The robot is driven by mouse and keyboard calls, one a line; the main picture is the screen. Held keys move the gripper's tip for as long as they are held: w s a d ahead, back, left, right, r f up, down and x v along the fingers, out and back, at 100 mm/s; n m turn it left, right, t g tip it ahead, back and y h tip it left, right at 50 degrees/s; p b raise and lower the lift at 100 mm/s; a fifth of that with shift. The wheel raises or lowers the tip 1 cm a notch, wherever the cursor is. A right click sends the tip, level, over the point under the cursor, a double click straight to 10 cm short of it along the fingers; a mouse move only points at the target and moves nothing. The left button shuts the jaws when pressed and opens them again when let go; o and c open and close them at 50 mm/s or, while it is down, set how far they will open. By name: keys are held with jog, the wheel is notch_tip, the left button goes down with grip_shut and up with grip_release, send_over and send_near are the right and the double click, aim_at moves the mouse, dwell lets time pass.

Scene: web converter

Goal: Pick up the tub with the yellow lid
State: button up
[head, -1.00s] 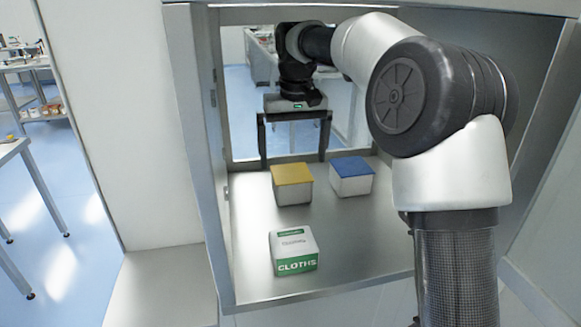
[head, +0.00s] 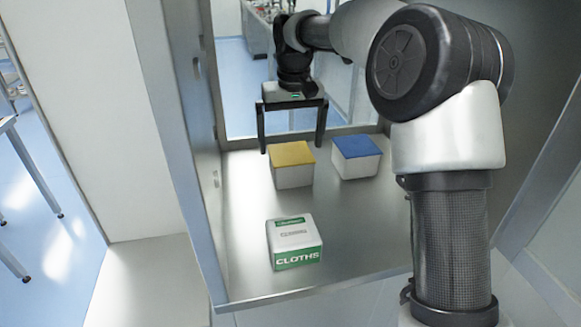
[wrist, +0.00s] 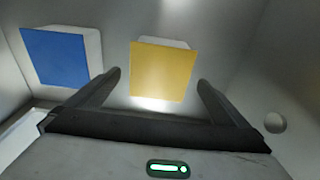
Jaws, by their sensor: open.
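The tub with the yellow lid (head: 293,166) is a white box with a flat yellow top, standing on the metal shelf floor. My gripper (head: 291,148) is open and empty, its fingers pointing down, behind and above the tub in the head view. In the wrist view the yellow lid (wrist: 162,72) lies ahead of the gap between the two fingertips (wrist: 158,78). The fingers appear apart from the tub. The tub's lower part is mostly hidden in the wrist view.
A white tub with a blue lid (head: 357,157) stands close to the right of the yellow-lidded one, on the left in the wrist view (wrist: 58,57). A green and white cloths box (head: 294,243) sits nearer the front. Compartment walls (head: 190,150) bound the shelf.

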aim_at(291, 153)
jog(key=f, duration=0.1)
jog(key=f+b, duration=0.1)
jog(key=f, duration=0.3)
jog(key=shift+w+f, duration=0.2)
jog(key=shift+w, duration=0.15)
jog(key=shift+c, duration=0.3)
jog(key=shift+r, duration=0.1)
jog(key=c, duration=1)
